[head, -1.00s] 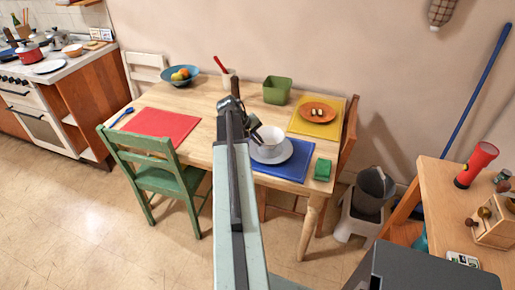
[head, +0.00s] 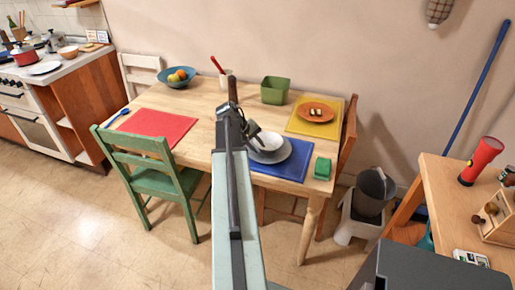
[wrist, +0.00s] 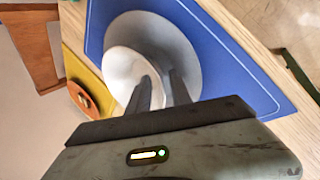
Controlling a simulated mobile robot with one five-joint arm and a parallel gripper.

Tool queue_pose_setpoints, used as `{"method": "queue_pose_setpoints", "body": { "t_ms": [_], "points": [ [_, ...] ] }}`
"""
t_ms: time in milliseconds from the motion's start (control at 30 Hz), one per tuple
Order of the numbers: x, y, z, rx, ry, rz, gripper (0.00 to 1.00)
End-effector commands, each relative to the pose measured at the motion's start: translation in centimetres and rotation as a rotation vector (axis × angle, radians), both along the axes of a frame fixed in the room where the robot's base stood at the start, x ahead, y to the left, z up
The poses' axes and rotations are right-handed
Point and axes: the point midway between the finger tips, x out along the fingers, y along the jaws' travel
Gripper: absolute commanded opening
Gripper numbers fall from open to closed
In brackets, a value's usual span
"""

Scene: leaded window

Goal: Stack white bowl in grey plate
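The white bowl (head: 267,141) sits in the grey plate (head: 284,154), on the blue placemat at the table's near right part. In the wrist view the bowl (wrist: 120,68) is within the plate (wrist: 178,45), toward its lower left side. My gripper (wrist: 160,77) is at the bowl's near rim. Its fingers are apart, one over the bowl's inside and one over the plate, with a gap between them. In the head view my gripper (head: 252,134) reaches the bowl's left side. The bowl's underside is hidden.
On the table are a green sponge (head: 322,168), an orange plate (head: 316,112) on a yellow mat, a green container (head: 275,90), a cup (head: 225,79), a blue fruit bowl (head: 178,77) and a red mat (head: 155,126). A green chair (head: 165,182) stands in front.

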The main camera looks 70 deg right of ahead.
Motion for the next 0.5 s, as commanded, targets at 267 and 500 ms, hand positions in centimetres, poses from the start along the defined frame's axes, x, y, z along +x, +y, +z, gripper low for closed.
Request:
{"method": "queue_pose_setpoints", "body": {
  "t_ms": [267, 500],
  "points": [
    [-0.1, 0.0, 0.3, 0.0, 0.0, -0.001, 0.25],
    [0.5, 0.9, 3.3, 0.0, 0.0, -0.002, 0.25]
  ]
}}
